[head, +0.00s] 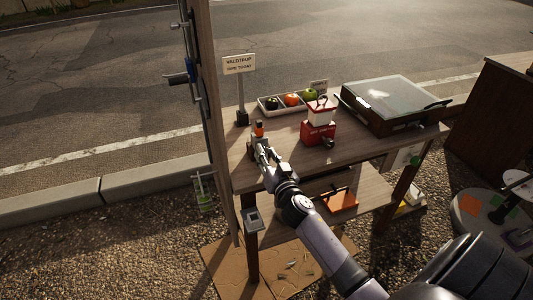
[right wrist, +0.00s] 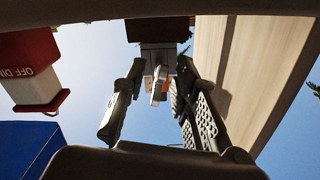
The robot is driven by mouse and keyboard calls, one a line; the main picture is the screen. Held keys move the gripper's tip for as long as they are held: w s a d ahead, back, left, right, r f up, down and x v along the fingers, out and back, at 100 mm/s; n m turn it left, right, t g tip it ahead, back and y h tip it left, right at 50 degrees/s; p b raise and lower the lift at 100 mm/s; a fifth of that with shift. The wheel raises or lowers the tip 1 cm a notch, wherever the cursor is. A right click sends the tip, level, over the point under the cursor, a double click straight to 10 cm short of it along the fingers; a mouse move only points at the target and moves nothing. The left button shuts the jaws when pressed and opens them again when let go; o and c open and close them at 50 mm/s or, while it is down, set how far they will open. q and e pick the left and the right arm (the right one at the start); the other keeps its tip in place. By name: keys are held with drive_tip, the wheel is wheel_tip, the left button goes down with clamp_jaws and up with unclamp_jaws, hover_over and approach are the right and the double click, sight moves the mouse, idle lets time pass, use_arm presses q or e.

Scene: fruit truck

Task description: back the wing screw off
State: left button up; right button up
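In the right wrist view a small grey metal piece, which looks like the wing screw (right wrist: 158,82), sticks out of a pale block (right wrist: 158,55) with a darker brown part beyond it. My right gripper (right wrist: 160,80) is open, with one finger on each side of this piece. Gaps show between the fingers and the piece, and I cannot make out any contact. In the head view my right gripper (head: 261,151) is at the left end of the wooden counter, just in front of a small orange-topped device (head: 259,129). The screw is too small or hidden there. My left gripper is not in view.
The counter (head: 350,148) holds a red box (head: 318,132), a fruit tray (head: 270,112) and a glass-lidded case (head: 388,122). A wooden post (head: 215,120) stands close left of my right gripper. A sign (head: 239,64) stands behind. A lower shelf carries an orange item (head: 341,201).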

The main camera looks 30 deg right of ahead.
drive_tip(key=shift+w+d, duration=0.1)
drive_tip(key=shift+w, duration=0.15)
clamp_jaws()
idle(0.4)
